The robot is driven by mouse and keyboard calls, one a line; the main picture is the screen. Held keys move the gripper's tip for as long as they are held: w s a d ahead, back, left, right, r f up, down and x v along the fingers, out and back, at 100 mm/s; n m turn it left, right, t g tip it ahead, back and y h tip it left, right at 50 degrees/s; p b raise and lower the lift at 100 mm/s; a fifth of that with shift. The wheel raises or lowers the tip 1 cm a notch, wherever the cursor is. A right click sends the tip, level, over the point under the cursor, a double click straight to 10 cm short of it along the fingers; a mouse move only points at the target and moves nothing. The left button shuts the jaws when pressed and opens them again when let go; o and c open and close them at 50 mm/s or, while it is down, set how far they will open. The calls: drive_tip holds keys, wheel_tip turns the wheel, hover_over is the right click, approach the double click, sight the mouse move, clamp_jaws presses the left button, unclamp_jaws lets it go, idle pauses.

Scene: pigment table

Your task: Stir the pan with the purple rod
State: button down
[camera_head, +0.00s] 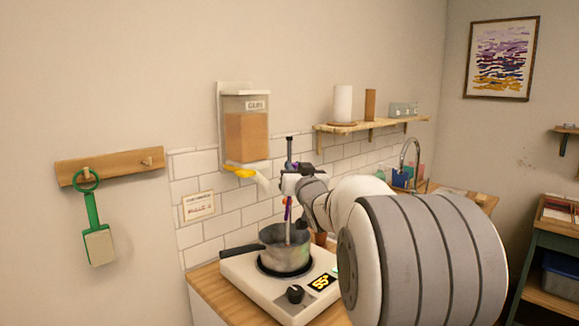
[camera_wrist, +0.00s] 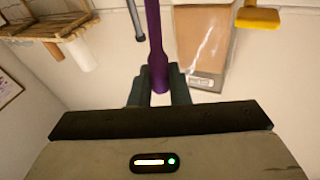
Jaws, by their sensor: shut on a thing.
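The purple rod (camera_wrist: 156,45) is between the fingers of my gripper (camera_wrist: 158,88), which is shut on it near one end. In the head view, my gripper (camera_head: 290,180) is above the pan (camera_head: 286,258), and a short purple part of the rod (camera_head: 288,210) shows below it. The grey metal pan stands on the white hotplate (camera_head: 240,272), its dark handle pointing left. A thin grey upright shaft (camera_head: 289,150) shows above my gripper. I cannot tell where the rod's lower tip is, or what is in the pan.
A glue dispenser (camera_head: 246,132) with a yellow lever (camera_head: 240,172) hangs on the wall behind. A wall shelf (camera_head: 365,126) is behind my arm. The hotplate has a black knob (camera_head: 295,294) and a lit display.

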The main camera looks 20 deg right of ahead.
drive_tip(key=shift+s+f+b, duration=0.2)
drive_tip(key=shift+f+b, duration=0.15)
drive_tip(key=shift+f, duration=0.25)
wheel_tip(320, 180, down, 11)
drive_tip(key=b, duration=0.9)
drive_tip(key=shift+w+a, duration=0.15)
